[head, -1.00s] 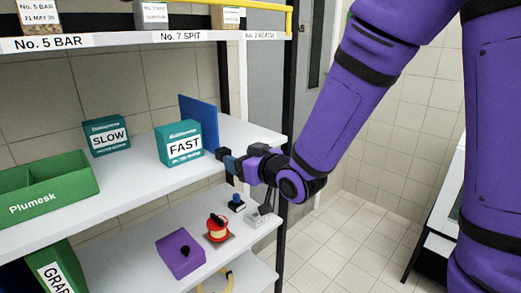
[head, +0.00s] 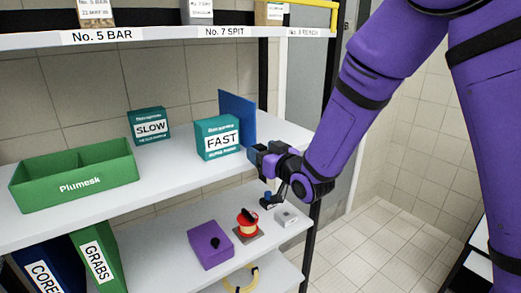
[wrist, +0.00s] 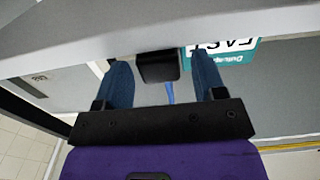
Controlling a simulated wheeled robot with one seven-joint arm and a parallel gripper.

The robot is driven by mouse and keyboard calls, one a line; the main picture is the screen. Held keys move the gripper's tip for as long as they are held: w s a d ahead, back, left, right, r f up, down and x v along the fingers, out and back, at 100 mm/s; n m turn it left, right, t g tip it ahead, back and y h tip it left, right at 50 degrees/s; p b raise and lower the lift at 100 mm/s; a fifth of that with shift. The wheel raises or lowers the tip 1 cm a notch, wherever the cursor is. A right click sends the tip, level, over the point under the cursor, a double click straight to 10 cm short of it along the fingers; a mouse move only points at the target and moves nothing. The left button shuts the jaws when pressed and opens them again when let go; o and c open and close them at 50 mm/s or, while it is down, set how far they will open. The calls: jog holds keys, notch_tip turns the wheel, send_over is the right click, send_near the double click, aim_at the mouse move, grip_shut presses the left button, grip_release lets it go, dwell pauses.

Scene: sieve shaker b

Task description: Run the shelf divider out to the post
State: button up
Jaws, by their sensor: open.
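The shelf divider (head: 238,115) is an upright blue panel on the middle white shelf, just right of the teal FAST box (head: 218,138). In the wrist view it shows as a thin blue edge (wrist: 170,92). A black block (wrist: 157,66) sits between my fingers there; I cannot tell whether it touches them. My gripper (head: 257,162) is open at the shelf's front edge, in front of the divider. Its two blue fingers (wrist: 163,80) stand apart in the wrist view. A black post (head: 311,240) stands at the shelf's right end, partly hidden by my arm.
A teal SLOW box (head: 150,126) and a green Plumesk tray (head: 75,176) are farther left. The shelf right of the divider is bare. The upper shelf (head: 200,32) overhangs.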

aim_at(307, 142)
jog(key=shift+x, duration=0.8)
jog(key=shift+c, duration=0.2)
grip_shut()
jog(key=w+d, duration=0.3)
jog(key=d, duration=0.2)
jog(key=w+d, duration=0.3)
jog(key=d, duration=0.2)
jog(key=w+d, duration=0.4)
jog(key=d, duration=0.1)
jog(key=shift+o, duration=0.2)
grip_release()
jog(key=v, duration=1)
jog(key=shift+s+d, duration=0.2)
jog(key=shift+s, duration=0.1)
